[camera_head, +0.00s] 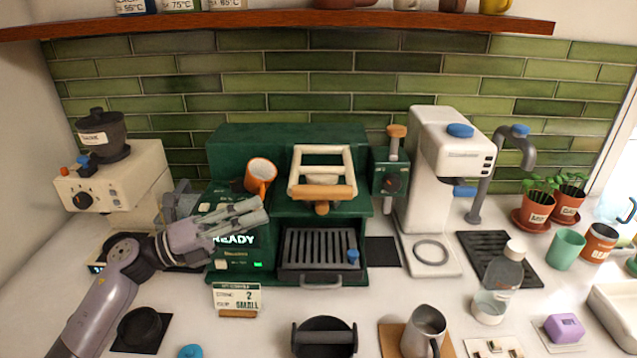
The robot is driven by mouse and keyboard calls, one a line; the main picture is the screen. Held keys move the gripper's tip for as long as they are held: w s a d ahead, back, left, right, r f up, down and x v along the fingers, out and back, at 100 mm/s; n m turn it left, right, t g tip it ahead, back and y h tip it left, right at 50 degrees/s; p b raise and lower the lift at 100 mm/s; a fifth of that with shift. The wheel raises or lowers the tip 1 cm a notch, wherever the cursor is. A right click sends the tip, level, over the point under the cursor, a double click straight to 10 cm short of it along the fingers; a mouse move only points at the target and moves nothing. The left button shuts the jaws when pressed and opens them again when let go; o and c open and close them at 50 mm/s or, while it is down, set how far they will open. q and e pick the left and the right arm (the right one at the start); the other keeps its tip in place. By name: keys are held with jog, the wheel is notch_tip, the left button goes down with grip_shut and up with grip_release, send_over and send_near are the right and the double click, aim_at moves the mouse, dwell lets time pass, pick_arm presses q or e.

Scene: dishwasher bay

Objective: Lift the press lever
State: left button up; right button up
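The green machine (290,140) stands against the tiled wall. A cream frame with a wooden crossbar, which looks like the press lever (322,191), sits on its front above a slatted drip tray (320,250). The frame is tilted, with its crossbar toward me. My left gripper (262,209) is in front of the machine's left half, above the lit READY panel, left of the crossbar and apart from it. Its two fingers point right and lie close together. I see nothing held, but cannot tell whether they are fully shut. My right gripper is not in view.
A small sign (237,297) stands in front. A white machine (440,180) is at the right, a grinder (120,185) at the left. A steel pitcher (423,330) and a bottle (498,285) stand on the counter.

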pick_arm(q)
jog(key=p, duration=0.2)
send_near(319, 192)
jog(key=shift+w+d, duration=0.6)
jog(key=shift+w, duration=0.15)
jog(key=p+x, duration=0.2)
jog(key=x, duration=0.5)
jog(key=shift+w+d+f, duration=0.1)
jog(key=shift+w+d, duration=0.05)
jog(key=shift+d, duration=0.1)
jog(key=shift+w+d+p, duration=0.2)
jog(key=shift+d+p, duration=0.15)
jog(key=shift+d, duration=0.15)
jog(key=c, duration=0.7)
grip_shut()
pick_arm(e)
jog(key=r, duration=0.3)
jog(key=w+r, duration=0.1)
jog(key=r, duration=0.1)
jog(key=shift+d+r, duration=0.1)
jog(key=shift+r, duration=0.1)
